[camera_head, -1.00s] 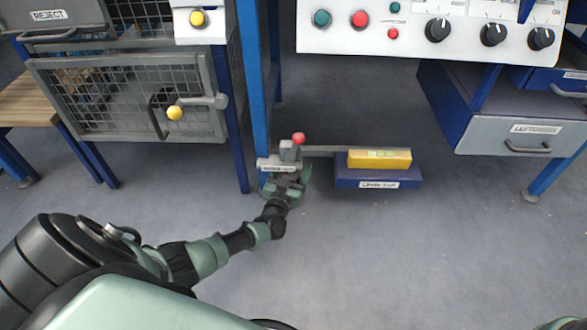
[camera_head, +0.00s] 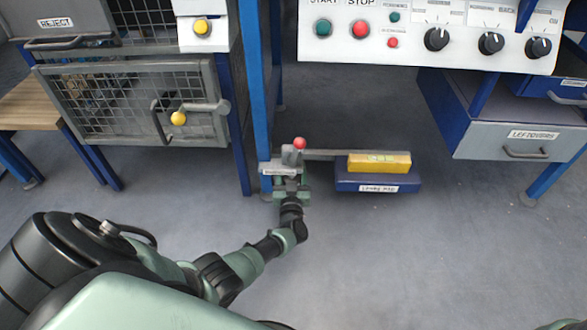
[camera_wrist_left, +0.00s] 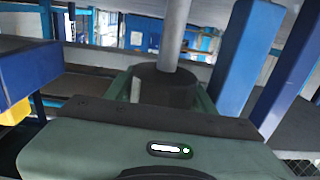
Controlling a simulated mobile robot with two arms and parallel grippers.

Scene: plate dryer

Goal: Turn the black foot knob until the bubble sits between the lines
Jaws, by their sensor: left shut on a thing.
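The black foot knob (camera_wrist_left: 166,86) shows in the left wrist view under a grey vertical rod (camera_wrist_left: 173,35). My left gripper (camera_wrist_left: 163,98) has its green fingers on both sides of the knob and is shut on it. In the head view my left gripper (camera_head: 290,186) is at the foot below a small labelled plate (camera_head: 280,168), and the knob is hidden there. The yellow level (camera_head: 379,163) lies at the right end of a grey bar, with a greenish vial (camera_head: 382,157) on top. The bubble and lines are too small to read. My right gripper is not in view.
A red ball knob (camera_head: 300,143) stands just above the foot. A blue labelled block (camera_head: 378,182) is below the level. A blue post (camera_head: 260,95) rises close behind my gripper. A mesh gate (camera_head: 140,105) is at left. The floor in front is clear.

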